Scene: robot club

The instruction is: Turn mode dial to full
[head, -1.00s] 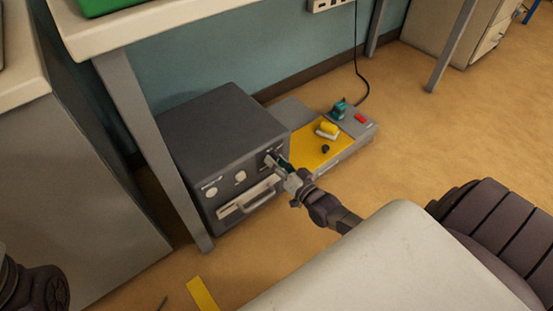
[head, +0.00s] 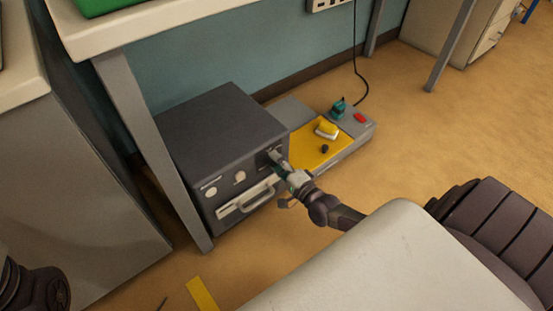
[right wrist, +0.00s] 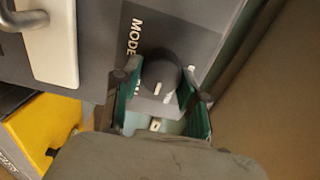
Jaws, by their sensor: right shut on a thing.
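The mode dial (right wrist: 160,72) is a round black knob with a short white pointer line, on the dark grey front of a box-shaped unit (head: 222,125). White "MODE" lettering runs beside it in the right wrist view. Other lettering near the dial is partly covered and I cannot read it. My right gripper (right wrist: 158,88) has its green-padded fingers on opposite sides of the dial, shut on it. In the head view, my right gripper (head: 281,164) reaches the unit's right front and hides most of the dial. My left gripper is out of view.
The unit stands on the floor beneath a table (head: 170,150), close to its grey leg. A pale drawer front with a handle (head: 259,192) is below the controls. A low yellow-topped station (head: 308,146) with a yellow object and a red switch sits to the right. Open floor lies farther right.

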